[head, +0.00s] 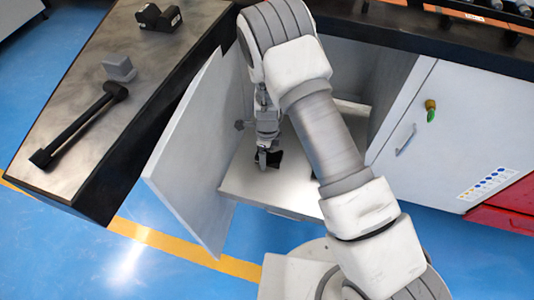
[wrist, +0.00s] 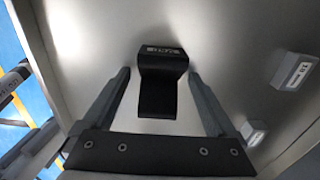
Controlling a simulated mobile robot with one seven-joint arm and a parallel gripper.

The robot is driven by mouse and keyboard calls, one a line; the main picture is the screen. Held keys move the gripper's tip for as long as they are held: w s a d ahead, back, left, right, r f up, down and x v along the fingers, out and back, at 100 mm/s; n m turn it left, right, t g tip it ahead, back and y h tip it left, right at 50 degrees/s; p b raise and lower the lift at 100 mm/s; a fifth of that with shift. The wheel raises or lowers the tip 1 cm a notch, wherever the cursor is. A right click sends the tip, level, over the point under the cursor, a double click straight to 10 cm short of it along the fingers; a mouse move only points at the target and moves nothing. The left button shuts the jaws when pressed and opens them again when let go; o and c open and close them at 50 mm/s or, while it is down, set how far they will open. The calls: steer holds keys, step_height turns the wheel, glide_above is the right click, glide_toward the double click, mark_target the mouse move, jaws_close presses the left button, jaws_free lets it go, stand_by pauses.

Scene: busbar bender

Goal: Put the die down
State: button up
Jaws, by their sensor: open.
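The die (wrist: 160,90) is a black block with a white label and a bent profile. In the wrist view it rests on the pale grey cabinet shelf (wrist: 110,25), between my gripper's two fingers (wrist: 158,75), with a gap on each side. In the head view the black die (head: 276,157) shows on the shelf (head: 245,187) just beside the tip of my gripper (head: 267,160). My gripper is open, reaching down inside the open cabinet. My arm hides part of the cabinet's interior.
Two light grey labelled blocks (wrist: 294,71) (wrist: 253,133) stand right of the die in the wrist view. The open cabinet door (head: 203,150) is left of my gripper. The bench (head: 60,90) holds a black handled tool (head: 82,122), a grey block (head: 118,68) and black blocks (head: 158,18).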

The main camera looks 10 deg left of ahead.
steer(key=s+d+r+n+t+y+p, duration=0.1)
steer(key=d+r+n, duration=0.25)
steer(key=r, duration=0.95)
steer(key=s+d+r+n+p, duration=0.1)
steer(key=s+d+r+n, duration=0.2)
steer(key=r, duration=0.9)
steer(key=d+r+n+t+y+p, duration=0.1)
steer(key=d+r+n, duration=0.25)
steer(key=r, duration=0.95)
steer(key=s+d+r+n+t+h, duration=0.1)
steer(key=s+d+r+n, duration=0.3)
steer(key=s+d, duration=0.2)
steer(key=s+d+r+n+t+h, duration=0.1)
steer(key=s+d+r+n+t, duration=0.1)
steer(key=s+d+r+n, duration=0.3)
steer(key=s+d, duration=0.1)
steer(key=s, duration=0.3)
steer(key=shift+s+r+n+t, duration=0.25)
steer(key=shift+s+n+t, duration=0.05)
steer(key=shift+r+p, duration=0.1)
steer(key=shift+p, duration=0.2)
